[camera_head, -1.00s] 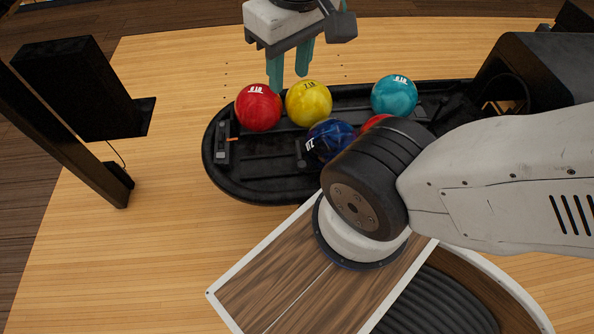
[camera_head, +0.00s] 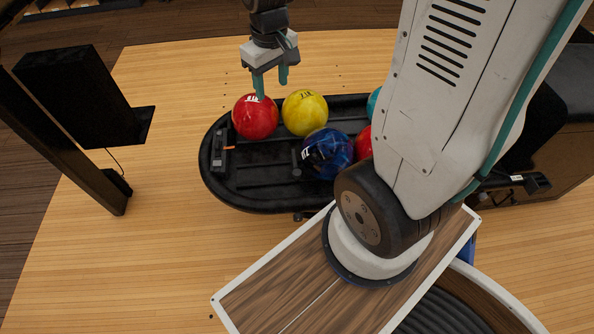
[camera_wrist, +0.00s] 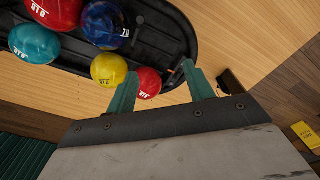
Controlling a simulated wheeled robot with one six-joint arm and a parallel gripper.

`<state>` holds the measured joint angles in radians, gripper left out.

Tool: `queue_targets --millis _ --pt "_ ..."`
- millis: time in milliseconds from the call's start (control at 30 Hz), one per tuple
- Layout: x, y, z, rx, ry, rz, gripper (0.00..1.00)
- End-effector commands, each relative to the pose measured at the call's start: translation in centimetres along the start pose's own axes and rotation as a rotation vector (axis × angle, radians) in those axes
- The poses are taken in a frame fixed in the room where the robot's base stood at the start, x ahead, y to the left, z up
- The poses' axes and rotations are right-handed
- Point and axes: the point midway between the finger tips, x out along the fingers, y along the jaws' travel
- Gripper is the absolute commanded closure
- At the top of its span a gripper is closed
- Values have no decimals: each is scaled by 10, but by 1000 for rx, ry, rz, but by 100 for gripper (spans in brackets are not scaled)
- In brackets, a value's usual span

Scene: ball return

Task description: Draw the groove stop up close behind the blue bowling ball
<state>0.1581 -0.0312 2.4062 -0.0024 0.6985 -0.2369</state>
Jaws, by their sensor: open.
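The blue bowling ball (camera_head: 327,153) rests in the near side of the black ball-return tray (camera_head: 258,203). It also shows in the wrist view (camera_wrist: 103,24). A small dark upright piece (camera_head: 297,161) stands just left of it. A black block with an orange tab (camera_head: 220,152) sits near the tray's left end, apart from the blue ball. I cannot tell for certain which of these is the groove stop. My gripper (camera_head: 271,88) is open and empty, above the far side of the tray near the red ball (camera_head: 255,117) and yellow ball (camera_head: 304,112).
A second red ball (camera_head: 364,144) is right of the blue one. A teal ball (camera_head: 374,103) is mostly hidden by my arm. A black monitor (camera_head: 75,92) on a post stands left.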

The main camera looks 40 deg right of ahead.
Motion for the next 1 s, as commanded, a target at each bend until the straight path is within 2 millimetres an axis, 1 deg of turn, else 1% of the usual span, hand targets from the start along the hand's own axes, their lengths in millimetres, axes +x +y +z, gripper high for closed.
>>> queue_targets --millis 33,67,100,133,267,300,367,400,433,467,500,600,700,800,1000 --pt "24 8 -8 -2 -18 -4 48" --pt "38 13 -13 -8 -20 -4 48" --pt "56 19 -19 -13 -24 -5 48" --pt "70 24 -23 -18 -26 -5 48" --pt "133 43 -33 -38 -38 -8 48" --pt "154 48 -34 -44 -41 -9 48" --pt "185 56 -34 -53 -46 -11 48" --pt "206 61 -32 -59 -49 -12 48" --pt "222 64 -30 -64 -52 -13 48" --pt "238 67 -28 -67 -54 -14 48" --pt "258 70 -24 -74 -56 -16 48" --pt "303 77 -12 -87 -62 -19 48" --pt "337 80 0 -98 -65 -21 48" --pt "359 82 9 -105 -66 -21 48" --pt "381 82 16 -111 -66 -22 48"
